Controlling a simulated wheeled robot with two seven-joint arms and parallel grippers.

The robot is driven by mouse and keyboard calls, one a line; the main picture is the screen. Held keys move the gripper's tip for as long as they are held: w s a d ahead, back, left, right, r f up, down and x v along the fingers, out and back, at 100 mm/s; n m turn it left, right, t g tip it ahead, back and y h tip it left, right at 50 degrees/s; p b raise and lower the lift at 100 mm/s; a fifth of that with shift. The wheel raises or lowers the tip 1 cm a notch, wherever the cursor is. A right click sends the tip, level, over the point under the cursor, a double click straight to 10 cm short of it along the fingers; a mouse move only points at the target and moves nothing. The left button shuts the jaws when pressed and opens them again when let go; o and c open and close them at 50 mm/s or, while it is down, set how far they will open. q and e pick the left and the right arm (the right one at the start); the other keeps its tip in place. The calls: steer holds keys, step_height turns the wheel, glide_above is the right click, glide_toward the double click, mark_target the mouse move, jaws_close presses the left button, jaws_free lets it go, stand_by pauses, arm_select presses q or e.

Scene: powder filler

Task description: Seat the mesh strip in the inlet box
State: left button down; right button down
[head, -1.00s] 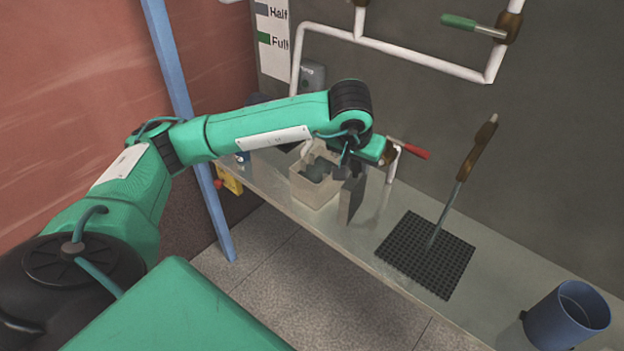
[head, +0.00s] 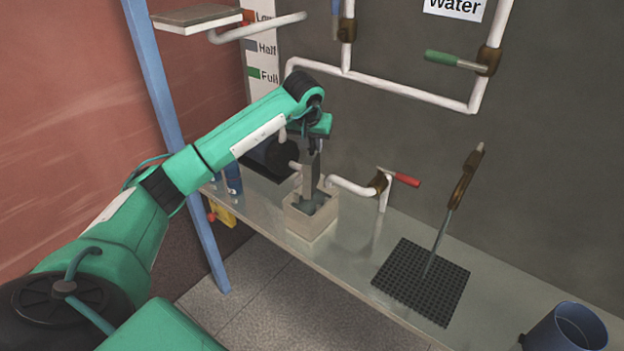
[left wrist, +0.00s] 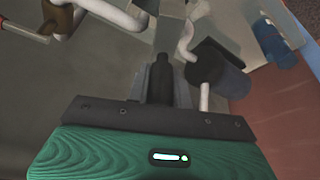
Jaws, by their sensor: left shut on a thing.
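My left gripper (head: 313,150) is shut on a flat grey strip, the mesh strip (head: 311,178), and holds it upright. The strip hangs directly over the pale, open-topped inlet box (head: 310,227) on the bench. Its lower end overlaps the box opening; I cannot tell whether it is inside or just above. Grey-green stuff (head: 313,203) lies in the box. In the left wrist view, the gripper fingers (left wrist: 160,75) point up the picture and the strip (left wrist: 172,30) shows beyond them. My right gripper is not in view.
A white pipe with a red-handled tap (head: 403,178) runs close to the right of the box. A dark cylinder (head: 283,152) is behind it. A black grid mat (head: 405,283) with a leaning brown-handled tool (head: 465,180) and a blue cup (head: 565,330) stand farther right.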

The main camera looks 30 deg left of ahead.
mark_target(312, 179)
arm_select(q)
step_height(312, 179, down, 8)
steer(key=p, duration=0.2)
steer(key=shift+p, duration=0.3)
steer(key=shift+f, duration=0.95)
step_height(312, 179, down, 3)
steer(key=shift+r+p, duration=0.1)
steer(key=shift+p, duration=0.65)
steer(key=c, duration=1.7)
jaws_free()
steer(key=shift+f+b, duration=0.25)
steer(key=shift+b, duration=0.05)
steer(key=o, duration=0.5)
steer(key=shift+c, duration=0.2)
steer(key=shift+r, duration=0.15)
